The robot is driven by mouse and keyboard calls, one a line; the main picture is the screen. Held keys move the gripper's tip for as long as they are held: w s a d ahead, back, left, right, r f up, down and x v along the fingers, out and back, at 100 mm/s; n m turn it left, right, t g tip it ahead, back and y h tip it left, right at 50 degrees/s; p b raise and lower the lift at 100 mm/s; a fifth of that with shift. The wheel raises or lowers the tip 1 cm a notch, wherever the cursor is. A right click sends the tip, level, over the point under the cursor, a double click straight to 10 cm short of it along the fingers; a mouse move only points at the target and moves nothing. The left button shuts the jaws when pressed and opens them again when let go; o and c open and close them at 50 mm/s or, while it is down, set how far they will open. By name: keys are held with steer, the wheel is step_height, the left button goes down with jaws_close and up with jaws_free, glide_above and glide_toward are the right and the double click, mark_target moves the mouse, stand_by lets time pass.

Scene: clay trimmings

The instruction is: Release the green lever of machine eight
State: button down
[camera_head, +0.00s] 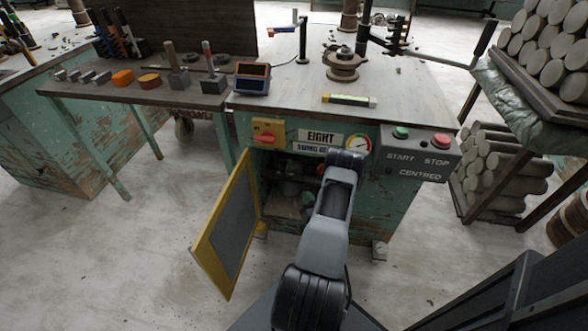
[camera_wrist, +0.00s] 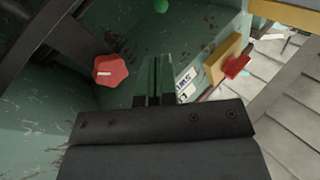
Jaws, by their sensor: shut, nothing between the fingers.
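Machine eight (camera_head: 235,122) is a worn green bench-like cabinet with an "EIGHT" plate (camera_head: 320,137) on its front. Its lower compartment is open, and my arm reaches down in front of it. In the wrist view, a small green ball-shaped knob (camera_wrist: 161,6) shows at the top edge; it may be the end of the green lever, whose shaft I cannot make out. My gripper (camera_wrist: 154,62) is shut and empty, its fingertips apart from the green knob. A red faceted knob (camera_wrist: 110,70) lies left of the fingers. In the head view, my arm hides the gripper and part of the compartment.
The yellow-framed door (camera_head: 228,222) stands open at the left of the compartment. A yellow plate with a red switch (camera_head: 266,133) sits above it. The start/stop box (camera_head: 418,154) is at the right. Stacked clay rolls (camera_head: 498,165) stand farther right. The floor at left is clear.

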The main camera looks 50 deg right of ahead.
steer(key=shift+r, duration=0.1)
steer(key=b+x, duration=0.2)
steer(key=x, duration=1.2)
steer(key=shift+b, duration=0.3)
steer(key=shift+d+r, duration=0.1)
steer(key=shift+d, duration=0.05)
